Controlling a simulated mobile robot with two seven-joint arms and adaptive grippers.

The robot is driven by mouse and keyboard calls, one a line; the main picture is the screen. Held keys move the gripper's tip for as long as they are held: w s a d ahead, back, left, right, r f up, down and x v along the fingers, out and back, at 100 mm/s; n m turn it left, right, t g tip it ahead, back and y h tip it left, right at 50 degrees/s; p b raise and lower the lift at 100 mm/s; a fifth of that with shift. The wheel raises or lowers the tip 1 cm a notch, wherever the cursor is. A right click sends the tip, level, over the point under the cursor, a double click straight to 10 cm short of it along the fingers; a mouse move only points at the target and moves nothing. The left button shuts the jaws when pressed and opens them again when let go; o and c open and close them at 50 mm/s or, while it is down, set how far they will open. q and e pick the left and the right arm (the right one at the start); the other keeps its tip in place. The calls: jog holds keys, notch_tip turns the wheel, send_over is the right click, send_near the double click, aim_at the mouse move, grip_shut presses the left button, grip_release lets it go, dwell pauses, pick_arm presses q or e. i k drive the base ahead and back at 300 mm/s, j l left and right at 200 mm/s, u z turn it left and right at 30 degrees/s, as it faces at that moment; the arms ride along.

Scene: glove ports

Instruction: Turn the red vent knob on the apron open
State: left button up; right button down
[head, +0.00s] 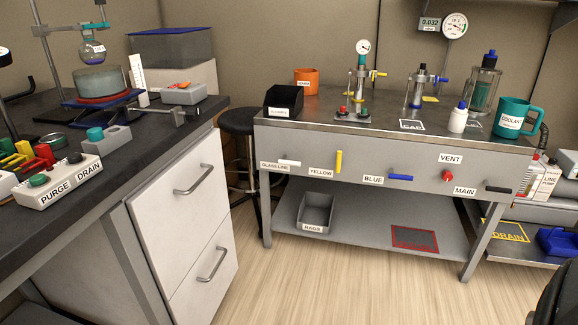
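The red vent knob (447,176) sits on the grey front apron (350,172) of the far table, just below a white label (451,158) reading VENT. It is small in view, so I cannot tell how far it is turned. Neither of my grippers shows in the head view. Nothing covers the knob.
Beside the knob are a dark MAIN handle (500,189), a blue handle (401,177) and a yellow handle (339,161). A dark counter with drawers (185,195) stands at left. The wooden floor (330,285) before the table is clear. A dark shape fills the bottom right corner.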

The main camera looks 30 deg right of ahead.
aim_at(447, 176)
jog(key=z, duration=2)
